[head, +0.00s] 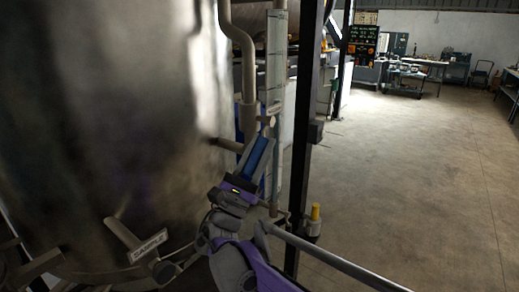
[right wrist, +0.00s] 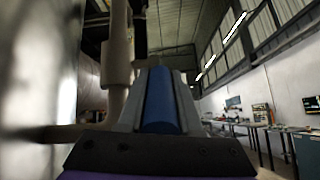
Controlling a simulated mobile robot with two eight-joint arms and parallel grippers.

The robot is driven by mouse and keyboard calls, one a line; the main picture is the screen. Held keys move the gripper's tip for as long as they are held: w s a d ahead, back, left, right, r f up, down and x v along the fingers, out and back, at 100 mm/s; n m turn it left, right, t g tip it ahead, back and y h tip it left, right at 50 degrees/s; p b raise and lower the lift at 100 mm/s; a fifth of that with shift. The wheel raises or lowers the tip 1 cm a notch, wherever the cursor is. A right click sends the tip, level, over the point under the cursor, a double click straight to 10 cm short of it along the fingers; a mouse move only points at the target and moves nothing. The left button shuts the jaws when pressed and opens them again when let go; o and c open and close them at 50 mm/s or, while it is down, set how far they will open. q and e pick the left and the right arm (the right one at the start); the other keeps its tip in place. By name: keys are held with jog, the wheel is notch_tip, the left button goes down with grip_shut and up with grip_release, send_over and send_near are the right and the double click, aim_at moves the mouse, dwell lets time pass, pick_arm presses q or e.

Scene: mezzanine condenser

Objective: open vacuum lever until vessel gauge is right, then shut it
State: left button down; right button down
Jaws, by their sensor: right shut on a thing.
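The blue lever (head: 262,158) stands slanted beside the pipe at the right of the big metal vessel (head: 110,110). My right gripper (head: 257,160) is shut on the blue lever, with a finger along each side. In the right wrist view the lever (right wrist: 160,102) shows as a blue bar between the two grey fingers. A small pale tag (head: 268,120) is by the lever's top; its text is too small to read. I see no vessel gauge dial in either view. My left gripper is not in view.
A grey pipe (head: 247,70) runs down by the vessel, next to a tall pale marked strip (head: 276,60). A dark post (head: 303,130) stands close right. A SAMPLE tag (head: 147,246) is at lower left. A rail (head: 340,262) crosses lower right; open floor (head: 420,160) lies beyond.

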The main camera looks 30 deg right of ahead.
dwell(0.3)
jog(key=c, duration=0.6)
grip_release()
jog(key=b+v, duration=0.1)
jog(key=v, duration=0.9)
jog(key=shift+a+f, duration=0.25)
jog(key=shift+s, duration=0.1)
